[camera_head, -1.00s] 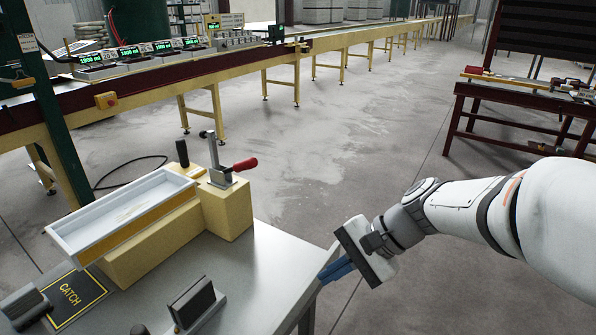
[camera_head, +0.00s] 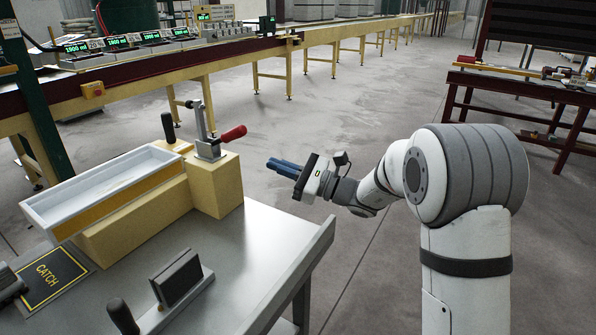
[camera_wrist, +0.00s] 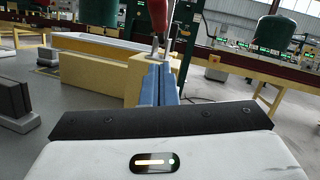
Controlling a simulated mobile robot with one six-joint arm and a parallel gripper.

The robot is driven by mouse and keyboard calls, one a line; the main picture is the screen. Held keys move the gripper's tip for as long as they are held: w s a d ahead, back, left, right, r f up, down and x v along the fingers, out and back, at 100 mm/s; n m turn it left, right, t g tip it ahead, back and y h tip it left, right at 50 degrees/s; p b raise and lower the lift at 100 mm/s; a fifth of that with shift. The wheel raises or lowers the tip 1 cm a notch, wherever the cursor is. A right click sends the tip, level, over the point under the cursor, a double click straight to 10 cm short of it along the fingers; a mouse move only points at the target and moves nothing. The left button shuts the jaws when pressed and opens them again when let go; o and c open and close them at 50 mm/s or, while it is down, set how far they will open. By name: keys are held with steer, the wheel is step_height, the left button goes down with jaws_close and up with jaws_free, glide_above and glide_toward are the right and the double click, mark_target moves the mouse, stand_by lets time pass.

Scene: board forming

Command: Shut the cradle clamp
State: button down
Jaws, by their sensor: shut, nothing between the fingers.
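The cradle clamp (camera_head: 210,146) stands on a yellow block (camera_head: 226,188) at the right end of the cradle. It has a red-tipped handle (camera_head: 233,133) pointing right and an upright metal bar. A white tray (camera_head: 45,218) lies on the cradle, left of the clamp. My gripper (camera_head: 271,163) is to the right of the clamp, apart from it, its blue fingers together and empty, pointing left. In the wrist view the blue fingers (camera_wrist: 158,84) point toward the yellow block, and the red handle (camera_wrist: 158,15) shows above them at the top edge.
The grey table (camera_head: 255,240) carries a black plate marked CATCH (camera_head: 50,278) and a dark block on a stand (camera_head: 177,277). A roller conveyor (camera_head: 130,75) runs behind. A dark red bench (camera_head: 520,90) stands at right. Open floor lies between.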

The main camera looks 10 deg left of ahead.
mark_target(226, 136)
steer(key=a+r, duration=0.4)
steer(key=a, duration=0.2)
steer(key=shift+w+a+r, duration=0.15)
steer(key=shift+a+r, duration=0.1)
steer(key=shift+a, duration=0.15)
